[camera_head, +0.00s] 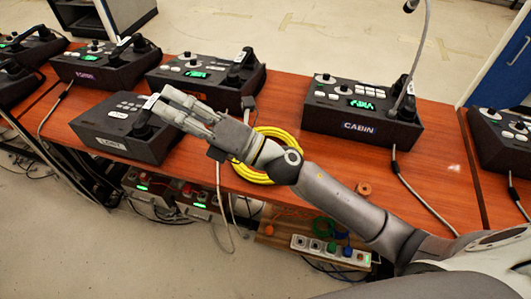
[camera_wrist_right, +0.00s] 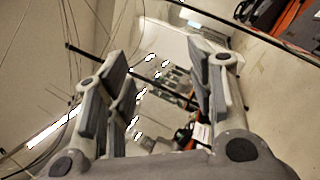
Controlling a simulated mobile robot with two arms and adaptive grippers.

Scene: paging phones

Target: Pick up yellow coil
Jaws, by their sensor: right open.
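A yellow coil (camera_head: 262,172) of cable lies flat on the wooden table, between the left black console and the CABIN console. My right forearm and wrist pass over it and hide part of it. My right gripper (camera_head: 166,105) is open and sits left of the coil, over the front-left black console. In the right wrist view my right gripper (camera_wrist_right: 165,95) has its fingers apart, with no yellow coil visible between them. My left gripper is not in view.
The wooden table (camera_head: 290,105) carries several black paging consoles, including the CABIN console (camera_head: 362,108) and the front-left console (camera_head: 125,126). Cables hang over the front edge. A power strip (camera_head: 330,250) sits below.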

